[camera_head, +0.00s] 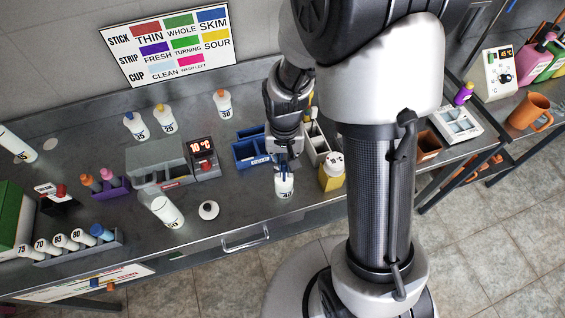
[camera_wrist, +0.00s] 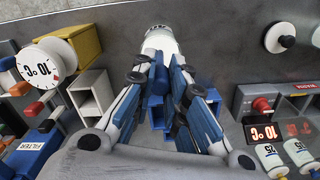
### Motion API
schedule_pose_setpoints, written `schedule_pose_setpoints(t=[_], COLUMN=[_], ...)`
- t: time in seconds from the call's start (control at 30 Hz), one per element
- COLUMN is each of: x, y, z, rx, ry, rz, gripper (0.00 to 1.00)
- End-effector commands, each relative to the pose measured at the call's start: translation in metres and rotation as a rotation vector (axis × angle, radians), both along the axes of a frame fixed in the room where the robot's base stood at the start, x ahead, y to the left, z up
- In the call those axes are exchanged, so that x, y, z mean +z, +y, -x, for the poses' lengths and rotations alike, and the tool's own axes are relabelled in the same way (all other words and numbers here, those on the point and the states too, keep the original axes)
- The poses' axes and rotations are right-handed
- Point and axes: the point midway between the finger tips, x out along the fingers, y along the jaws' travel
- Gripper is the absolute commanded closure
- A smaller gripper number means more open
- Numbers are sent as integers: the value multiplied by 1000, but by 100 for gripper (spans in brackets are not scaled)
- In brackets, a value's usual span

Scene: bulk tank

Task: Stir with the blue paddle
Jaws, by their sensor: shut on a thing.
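My gripper (camera_head: 284,158) points down over the front of the steel bench, just above a white container marked 40 (camera_head: 284,188). In the wrist view the fingers (camera_wrist: 164,82) are shut on a blue piece (camera_wrist: 158,70), which I take for the blue paddle's handle. It lines up with the mouth of the white container (camera_wrist: 161,40). The paddle's lower end is hidden, so I cannot tell how deep it sits. A blue bin (camera_head: 247,156) stands behind and left of the gripper; it shows partly behind the fingers in the wrist view.
A yellow container with a round dial (camera_head: 332,172) stands close right of the container. A grey box with a 10 °C display (camera_head: 202,157) is to the left. Bench between is clear.

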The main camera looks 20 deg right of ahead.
Motion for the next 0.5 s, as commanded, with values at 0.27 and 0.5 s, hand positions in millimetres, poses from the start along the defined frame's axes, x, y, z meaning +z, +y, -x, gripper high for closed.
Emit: schedule_pose_setpoints(t=[0.27,0.5], x=[2,20], y=[0,0], z=[0,0], rx=[0,0], ry=[0,0], rz=[0,0], gripper=[100,100])
